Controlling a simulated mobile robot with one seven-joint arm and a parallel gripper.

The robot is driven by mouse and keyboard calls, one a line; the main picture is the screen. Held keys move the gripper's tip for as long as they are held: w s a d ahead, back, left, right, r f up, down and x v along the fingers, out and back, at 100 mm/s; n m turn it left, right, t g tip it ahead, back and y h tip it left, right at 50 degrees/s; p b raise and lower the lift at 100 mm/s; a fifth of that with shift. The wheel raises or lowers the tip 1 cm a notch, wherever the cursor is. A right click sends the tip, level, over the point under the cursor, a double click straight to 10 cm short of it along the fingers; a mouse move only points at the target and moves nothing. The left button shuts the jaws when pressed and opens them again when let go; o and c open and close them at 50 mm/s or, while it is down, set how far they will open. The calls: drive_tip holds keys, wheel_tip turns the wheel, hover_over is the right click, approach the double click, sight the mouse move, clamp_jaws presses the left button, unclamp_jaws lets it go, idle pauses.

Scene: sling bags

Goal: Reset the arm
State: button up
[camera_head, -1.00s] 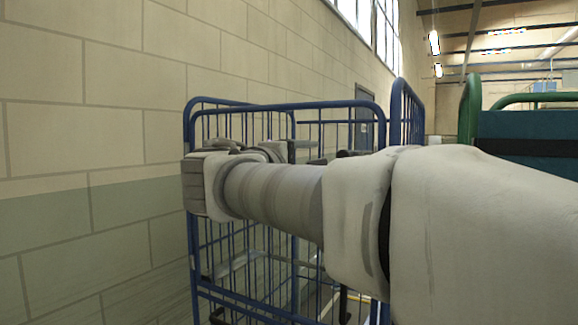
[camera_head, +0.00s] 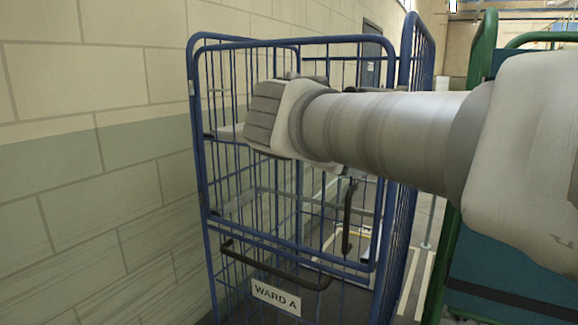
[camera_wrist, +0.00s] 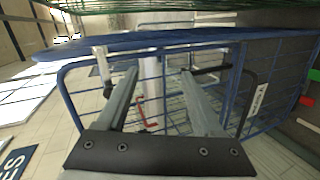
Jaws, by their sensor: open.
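My arm reaches in from the right in the head view, across the front of a blue wire cage (camera_head: 300,245). My gripper's fingers are hidden behind the wrist links there. In the wrist view my gripper (camera_wrist: 160,72) is open, its two grey fingers apart with nothing held between them. The blue cage's frame and mesh (camera_wrist: 75,100) lie beyond and around the fingers in that view; I cannot tell whether anything touches. No sling bag can be made out.
The cage carries a "WARD A" sign (camera_head: 276,297) and a dark handle bar. A block wall (camera_head: 90,180) stands close on the left. A green-framed cage (camera_head: 486,50) with teal sides stands at the right, partly behind my arm. A narrow floor strip shows between the cages.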

drive_tip(key=s+d+f+m+g+y+p, duration=0.2)
drive_tip(key=s+f+m+y, duration=0.6)
drive_tip(key=s+f, duration=1)
drive_tip(key=s+m+g+p, duration=0.1)
drive_tip(key=s+g+p, duration=0.1)
drive_tip(key=g, duration=0.1)
drive_tip(key=shift+s+g, duration=0.2)
drive_tip(key=shift+g, duration=0.2)
